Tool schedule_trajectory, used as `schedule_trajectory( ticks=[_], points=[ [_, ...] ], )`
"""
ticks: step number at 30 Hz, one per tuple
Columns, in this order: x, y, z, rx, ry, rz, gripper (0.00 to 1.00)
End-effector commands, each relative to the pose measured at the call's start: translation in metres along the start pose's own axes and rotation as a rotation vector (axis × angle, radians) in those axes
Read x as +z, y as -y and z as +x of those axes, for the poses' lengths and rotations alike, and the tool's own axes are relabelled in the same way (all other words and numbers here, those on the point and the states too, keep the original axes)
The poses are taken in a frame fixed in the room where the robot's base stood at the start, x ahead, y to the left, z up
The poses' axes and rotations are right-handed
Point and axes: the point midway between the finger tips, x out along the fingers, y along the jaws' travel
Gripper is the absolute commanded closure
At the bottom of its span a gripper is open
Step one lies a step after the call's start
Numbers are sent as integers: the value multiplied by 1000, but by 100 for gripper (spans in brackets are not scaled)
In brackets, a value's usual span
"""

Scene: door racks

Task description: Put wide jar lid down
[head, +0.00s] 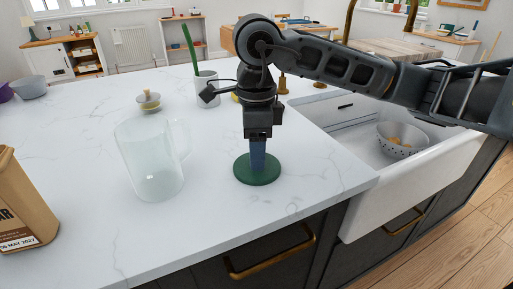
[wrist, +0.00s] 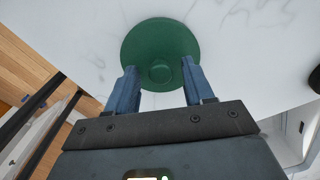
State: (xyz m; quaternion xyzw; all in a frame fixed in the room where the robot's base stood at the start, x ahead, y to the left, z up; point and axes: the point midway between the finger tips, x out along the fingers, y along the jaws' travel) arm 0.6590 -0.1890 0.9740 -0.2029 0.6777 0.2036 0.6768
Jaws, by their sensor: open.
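The wide jar lid is a dark green disc (head: 257,174) with a small round knob at its middle. It lies flat on the white marbled counter near the front edge, left of the sink. In the wrist view the lid (wrist: 160,45) lies just beyond my fingertips, knob towards me. My gripper (head: 258,168) points straight down over the lid. In the wrist view its two blue fingers (wrist: 160,80) stand apart on either side of the knob with clear space between them. The gripper is open and holds nothing.
A clear glass jug (head: 150,160) stands left of the lid. A small lidded item (head: 148,99) and a white mug (head: 207,90) stand behind. A brown package (head: 20,200) is at the left edge. The white sink (head: 350,190) holds a colander (head: 402,140). Counter between jug and lid is clear.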

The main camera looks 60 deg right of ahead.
Motion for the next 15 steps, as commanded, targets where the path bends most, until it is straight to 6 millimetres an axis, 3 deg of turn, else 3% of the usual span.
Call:
schedule_trajectory(
  ticks=[9, 15],
  points=[
    [0, 0, -8, -2, 0, 0, 48],
    [0, 1, -45, -6, 0, -2, 48]
  ],
)
